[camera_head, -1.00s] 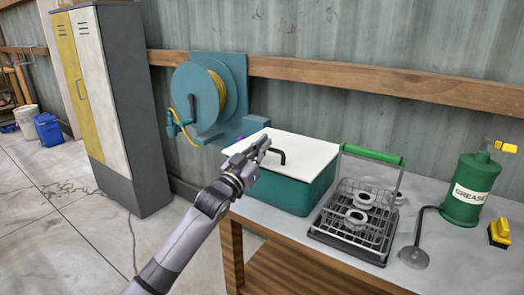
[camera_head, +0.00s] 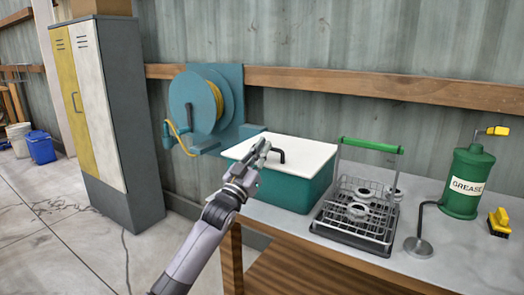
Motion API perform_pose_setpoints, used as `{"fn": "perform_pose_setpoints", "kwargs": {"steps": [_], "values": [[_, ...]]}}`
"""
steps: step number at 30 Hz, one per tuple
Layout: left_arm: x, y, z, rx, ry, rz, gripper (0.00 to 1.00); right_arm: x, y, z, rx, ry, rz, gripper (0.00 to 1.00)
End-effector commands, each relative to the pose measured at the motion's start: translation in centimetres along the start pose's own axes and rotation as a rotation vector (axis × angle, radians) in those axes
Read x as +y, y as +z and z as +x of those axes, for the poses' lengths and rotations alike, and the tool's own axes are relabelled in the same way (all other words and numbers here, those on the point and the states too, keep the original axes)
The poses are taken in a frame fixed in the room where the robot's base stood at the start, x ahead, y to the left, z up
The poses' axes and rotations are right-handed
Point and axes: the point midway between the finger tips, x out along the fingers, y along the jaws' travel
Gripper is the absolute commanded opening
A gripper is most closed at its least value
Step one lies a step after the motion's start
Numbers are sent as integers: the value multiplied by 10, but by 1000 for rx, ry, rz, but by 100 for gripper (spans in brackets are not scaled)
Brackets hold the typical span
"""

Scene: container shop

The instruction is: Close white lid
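The white lid (camera_head: 300,155) lies flat on top of a teal box (camera_head: 290,191) on the workbench and looks level with its rim. A black handle (camera_head: 278,153) stands on the lid. My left gripper (camera_head: 262,152) is over the lid's front left part, beside the handle. Whether its fingers touch the handle or the lid, and how far apart they are, is too small to tell. My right gripper is not in view.
A wire basket (camera_head: 345,215) with metal parts and a green handle stands close right of the box. A green grease can (camera_head: 467,182) and a yellow brush (camera_head: 499,222) are farther right. A teal hose reel (camera_head: 197,103) hangs behind left.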

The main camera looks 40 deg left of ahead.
Motion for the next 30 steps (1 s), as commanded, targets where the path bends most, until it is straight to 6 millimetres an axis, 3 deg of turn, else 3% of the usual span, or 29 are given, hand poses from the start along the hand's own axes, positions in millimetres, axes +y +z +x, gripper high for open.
{"fn": "perform_pose_setpoints", "kwargs": {"steps": [1, 11, 30], "values": [[2, 15, -4, -33, -1, -6, 0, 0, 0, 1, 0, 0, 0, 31], [2, 16, -11, -34, -1, -7, 0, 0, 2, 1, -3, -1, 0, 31], [1, -2, -111, -2, 0, -1, 0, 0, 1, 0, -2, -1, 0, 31]]}}
